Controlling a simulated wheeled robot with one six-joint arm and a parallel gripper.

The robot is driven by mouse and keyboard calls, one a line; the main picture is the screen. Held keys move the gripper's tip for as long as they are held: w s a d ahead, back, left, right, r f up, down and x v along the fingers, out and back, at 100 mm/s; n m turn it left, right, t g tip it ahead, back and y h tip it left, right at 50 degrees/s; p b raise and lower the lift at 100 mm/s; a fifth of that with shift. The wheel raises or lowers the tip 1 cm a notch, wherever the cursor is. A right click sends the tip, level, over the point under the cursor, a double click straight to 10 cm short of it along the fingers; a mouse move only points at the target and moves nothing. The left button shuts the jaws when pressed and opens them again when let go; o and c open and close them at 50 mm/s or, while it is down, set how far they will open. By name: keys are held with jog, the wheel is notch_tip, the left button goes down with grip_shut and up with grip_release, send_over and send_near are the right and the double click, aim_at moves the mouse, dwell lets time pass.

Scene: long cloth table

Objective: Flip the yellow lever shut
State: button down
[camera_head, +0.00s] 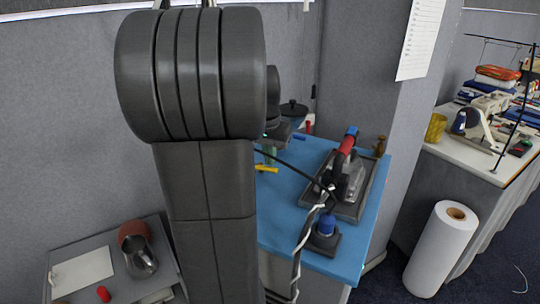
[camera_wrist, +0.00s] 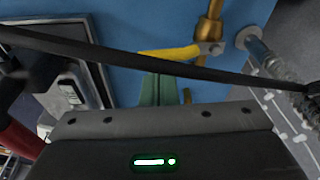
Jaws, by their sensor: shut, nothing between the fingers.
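The yellow lever (camera_wrist: 170,52) is in the upper middle of the wrist view. It sticks out to the left from a brass valve body (camera_wrist: 208,30), crosswise to it. In the head view the lever (camera_head: 267,169) shows small at the left part of the blue tabletop, beside my arm. My gripper (camera_wrist: 157,80) has green fingers, shut and empty, close beside the lever's middle. I cannot tell whether they touch it. A dark cable crosses in front of the fingers. In the head view only a little of my gripper (camera_head: 269,155) shows past my arm.
The blue tabletop (camera_head: 285,215) carries an iron (camera_head: 348,180) on a dark tray and a blue-topped item (camera_head: 325,228) near the front edge. A black cable (camera_wrist: 120,50) crosses the wrist view. A silver fitting (camera_wrist: 255,42) lies right of the valve.

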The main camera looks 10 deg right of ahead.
jog(key=shift+s+a+f, duration=0.2)
jog(key=shift+s+f, duration=0.15)
jog(key=shift+s+a+r, duration=0.1)
jog(key=shift+s+a, duration=0.1)
jog(key=shift+s, duration=0.1)
